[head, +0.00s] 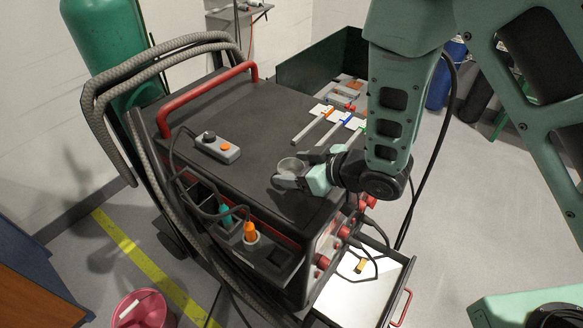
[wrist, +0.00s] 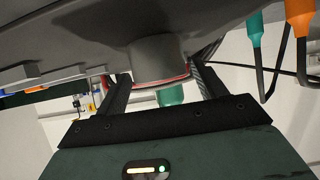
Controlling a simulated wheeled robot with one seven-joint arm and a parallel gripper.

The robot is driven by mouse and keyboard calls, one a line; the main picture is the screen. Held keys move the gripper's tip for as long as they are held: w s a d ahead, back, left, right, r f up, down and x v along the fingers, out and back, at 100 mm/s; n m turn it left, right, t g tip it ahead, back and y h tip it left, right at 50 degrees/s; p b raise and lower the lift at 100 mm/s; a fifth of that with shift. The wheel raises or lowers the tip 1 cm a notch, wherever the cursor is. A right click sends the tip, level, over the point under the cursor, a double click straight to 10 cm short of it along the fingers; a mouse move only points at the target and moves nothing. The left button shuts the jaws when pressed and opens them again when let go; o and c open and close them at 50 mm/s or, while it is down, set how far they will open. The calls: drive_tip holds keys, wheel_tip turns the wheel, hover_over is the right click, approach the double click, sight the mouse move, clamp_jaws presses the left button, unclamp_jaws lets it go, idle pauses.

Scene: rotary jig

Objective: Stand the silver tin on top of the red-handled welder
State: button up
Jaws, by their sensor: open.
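The red-handled welder (head: 235,115) is a large dark cart-like box with a red bar handle (head: 205,98) along its top left. The silver tin (head: 291,166) stands upright on the welder's dark top, near the front right edge. My gripper (head: 301,169) is low over that edge, with its fingers on either side of the tin. In the wrist view, which looks upside down, the tin (wrist: 157,58) shows between the two spread fingers and meets the dark top. Gaps show between the fingers and the tin. The gripper is open.
A grey control box (head: 217,147) and several coloured-handled clamps (head: 322,122) lie on the top. A teal and an orange-handled tool (head: 250,232) sit in front holders. An open drawer (head: 336,297) juts out below. Hoses (head: 110,85) loop at left. The middle of the top is clear.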

drive_tip(key=v, duration=0.5)
drive_tip(key=shift+s+d+r, duration=0.15)
drive_tip(key=shift+d+r, duration=0.1)
drive_tip(key=shift+r, duration=0.05)
drive_tip(key=p+v, duration=0.2)
drive_tip(key=p, duration=0.1)
drive_tip(key=shift+s+d+r+p, duration=0.1)
drive_tip(key=shift+r+p, duration=0.05)
drive_tip(key=shift+p, duration=0.25)
drive_tip(key=p, duration=0.3)
drive_tip(key=shift+s+d+r+p, duration=0.25)
drive_tip(key=shift+d+r+p, duration=0.05)
drive_tip(key=shift+d, duration=0.1)
drive_tip(key=d+p, duration=0.1)
drive_tip(key=p, duration=0.2)
drive_tip(key=shift+s+r, duration=0.1)
drive_tip(key=shift+s, duration=0.3)
